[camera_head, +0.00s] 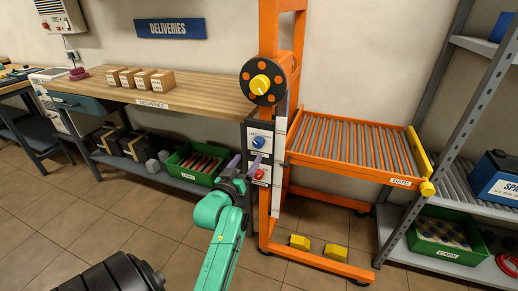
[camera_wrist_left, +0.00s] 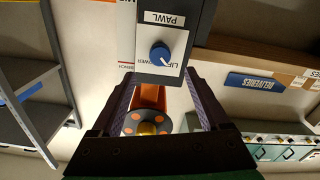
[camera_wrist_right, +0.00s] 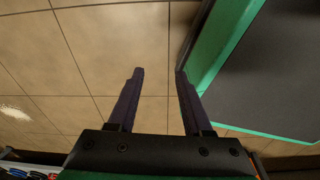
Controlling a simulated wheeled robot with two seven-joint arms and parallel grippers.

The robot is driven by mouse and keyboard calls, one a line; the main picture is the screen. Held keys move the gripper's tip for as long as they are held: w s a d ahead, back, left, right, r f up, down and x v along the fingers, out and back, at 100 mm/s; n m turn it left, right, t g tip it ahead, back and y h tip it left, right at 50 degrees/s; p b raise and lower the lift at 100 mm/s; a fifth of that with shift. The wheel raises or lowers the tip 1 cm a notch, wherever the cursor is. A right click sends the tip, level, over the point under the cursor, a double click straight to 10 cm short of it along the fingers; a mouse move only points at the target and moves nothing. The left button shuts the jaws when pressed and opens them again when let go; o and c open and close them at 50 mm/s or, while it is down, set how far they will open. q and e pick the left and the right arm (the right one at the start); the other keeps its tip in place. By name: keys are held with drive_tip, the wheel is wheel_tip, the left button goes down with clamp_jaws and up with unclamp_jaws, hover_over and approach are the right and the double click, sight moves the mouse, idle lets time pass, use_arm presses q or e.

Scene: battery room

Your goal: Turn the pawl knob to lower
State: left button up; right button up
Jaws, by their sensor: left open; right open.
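The blue pawl knob (camera_head: 258,142) sits on a white plate on the dark control box of the orange lift frame. It shows larger in the left wrist view (camera_wrist_left: 160,53), where the plate and the PAWL label are upside down. A pale line on the knob slants toward the lower right there. My left gripper (camera_head: 243,165) is open and empty, in front of the box and slightly below the knob. In the left wrist view, the knob appears beyond the fingers, between them and untouched. My right gripper (camera_wrist_right: 160,90) is open and empty above the tiled floor.
A red knob (camera_head: 258,174) sits just below the blue one. A black wheel with a yellow hub (camera_head: 261,84) is above. The roller deck (camera_head: 345,142) extends right, the workbench (camera_head: 190,88) left. A green crate (camera_head: 193,164) stands beside my left arm.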

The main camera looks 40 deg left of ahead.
sight(257, 145)
use_arm(q)
drive_tip(key=x, duration=0.8)
drive_tip(key=shift+w+a, duration=0.1)
drive_tip(key=shift+w, duration=0.1)
use_arm(e)
drive_tip(key=shift+s+d+f, duration=0.15)
drive_tip(key=shift+s, duration=0.7)
use_arm(q)
drive_tip(key=shift+c, duration=0.3)
clamp_jaws()
use_arm(e)
drive_tip(key=shift+w+a, duration=0.1)
drive_tip(key=shift+a, duration=0.1)
